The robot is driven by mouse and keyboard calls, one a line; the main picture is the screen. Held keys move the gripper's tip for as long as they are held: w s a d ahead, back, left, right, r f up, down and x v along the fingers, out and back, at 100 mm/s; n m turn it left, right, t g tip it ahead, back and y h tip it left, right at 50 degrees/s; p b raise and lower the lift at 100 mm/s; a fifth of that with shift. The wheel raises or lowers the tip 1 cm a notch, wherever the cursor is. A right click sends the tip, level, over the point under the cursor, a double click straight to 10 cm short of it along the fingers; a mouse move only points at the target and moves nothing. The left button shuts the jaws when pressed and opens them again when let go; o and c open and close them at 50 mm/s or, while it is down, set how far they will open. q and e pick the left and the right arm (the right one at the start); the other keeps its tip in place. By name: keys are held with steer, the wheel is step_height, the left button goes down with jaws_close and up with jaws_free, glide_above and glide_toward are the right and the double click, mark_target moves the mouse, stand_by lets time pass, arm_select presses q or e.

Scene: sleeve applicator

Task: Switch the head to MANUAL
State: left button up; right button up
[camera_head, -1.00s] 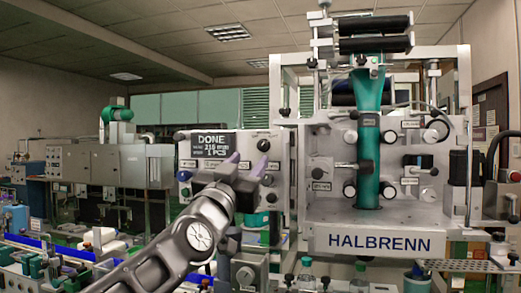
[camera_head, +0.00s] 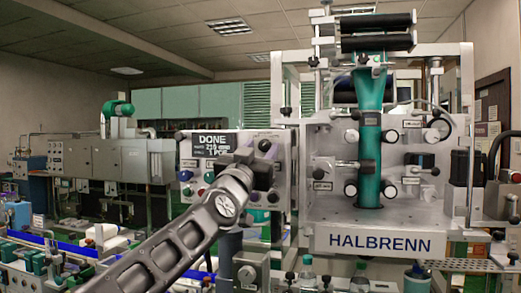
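The HALBRENN machine (camera_head: 380,243) stands at the right of centre. Its head's control panel (camera_head: 185,150) is a grey box with a screen (camera_head: 213,144) reading DONE. A black knob (camera_head: 264,145) sits at the panel's upper right, and coloured buttons (camera_head: 186,175) sit at its lower left. My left gripper (camera_head: 262,172) is in front of the panel's right half, just below that knob. Its fingers are hard to make out, so I cannot tell its opening or whether it touches a control. Panel labels are too small to read, and a MANUAL mark cannot be made out. My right gripper is out of view.
A green sleeve (camera_head: 369,130) runs down the machine's middle among several knobs and rollers. Below stand small bottles (camera_head: 306,270). A conveyor (camera_head: 40,245) with blue rails lies at the lower left. A grey machine (camera_head: 95,163) stands behind it.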

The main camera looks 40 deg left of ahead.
arm_select(q)
jaws_close()
stand_by(0.3)
steer(key=shift+r+n+y+p, duration=0.15)
steer(key=shift+n+y+p, duration=0.35)
steer(key=shift+n+p, duration=0.45)
steer(key=n+g+y+p, duration=0.1)
steer(key=n+y+p, duration=0.1)
steer(key=n+p, duration=0.1)
steer(key=shift+d+r+n+p, duration=0.15)
steer(key=shift+n+p, duration=0.15)
steer(key=shift+n, duration=0.15)
steer(key=n+y+p, duration=0.1)
steer(key=n, duration=0.1)
steer(key=n+g+p, duration=0.1)
steer(key=n, duration=0.1)
steer(key=shift+w+d+g+y, duration=0.1)
steer(key=shift+g+y, duration=0.2)
steer(key=shift+y, duration=0.1)
steer(key=shift+f+n+g+y+p, duration=0.2)
steer(key=shift+n+g+y+p, duration=0.2)
steer(key=shift+n+p, duration=0.8)
steer(key=shift+n+b, duration=0.35)
steer(key=shift+n, duration=0.05)
